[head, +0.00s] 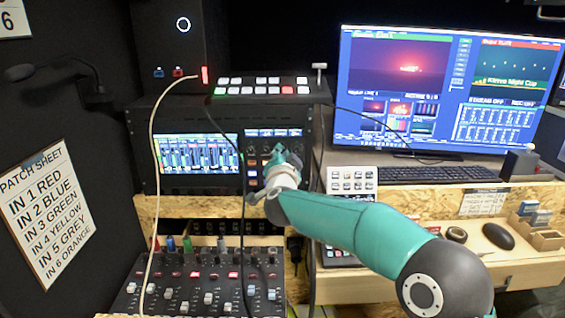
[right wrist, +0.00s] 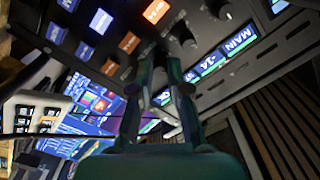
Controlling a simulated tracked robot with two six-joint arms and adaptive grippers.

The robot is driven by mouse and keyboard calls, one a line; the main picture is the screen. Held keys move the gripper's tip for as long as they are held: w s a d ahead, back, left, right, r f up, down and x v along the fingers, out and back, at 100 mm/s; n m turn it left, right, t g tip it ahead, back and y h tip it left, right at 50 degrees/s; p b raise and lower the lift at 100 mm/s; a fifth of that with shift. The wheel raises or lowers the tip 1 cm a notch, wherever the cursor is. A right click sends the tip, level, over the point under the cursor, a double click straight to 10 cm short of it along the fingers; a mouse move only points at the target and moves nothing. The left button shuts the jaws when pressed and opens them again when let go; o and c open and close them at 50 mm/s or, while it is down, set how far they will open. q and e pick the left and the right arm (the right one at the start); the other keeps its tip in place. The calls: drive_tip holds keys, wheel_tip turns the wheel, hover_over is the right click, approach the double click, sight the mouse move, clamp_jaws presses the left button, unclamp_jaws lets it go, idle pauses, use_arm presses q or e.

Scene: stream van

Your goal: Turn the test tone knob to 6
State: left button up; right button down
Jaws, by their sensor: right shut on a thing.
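My right gripper (head: 280,156) is up against the front panel of the dark rack unit (head: 200,112) in the head view. In the right wrist view its two fingers (right wrist: 162,68) point at the panel and are shut on a small dark knob there, mostly hidden between the fingertips. I cannot read its scale or pointer. Another dark knob (right wrist: 182,36) stands just beyond the fingers. Lit displays, one marked MAIN (right wrist: 238,40), lie to the right. My left gripper is in neither view.
A mixer (head: 200,285) with faders and several cables is below the rack. A pale cable (head: 152,180) and dark cables hang in front. A switcher (head: 262,88) sits on top. The keyboard (head: 425,174) and monitor (head: 440,95) are at right.

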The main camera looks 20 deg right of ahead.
drive_tip(key=shift+d+f+m+b, duration=0.15)
drive_tip(key=shift+m+b, duration=1.5)
drive_tip(key=shift+m, duration=1.65)
drive_tip(key=shift+f+m+b, duration=0.1)
drive_tip(key=shift+m+b, duration=1.5)
drive_tip(key=shift+m, duration=1.7)
drive_tip(key=c, duration=1.1)
unclamp_jaws()
drive_tip(key=shift+c, duration=0.2)
drive_tip(key=shift+r, duration=0.15)
drive_tip(key=v, duration=1.2)
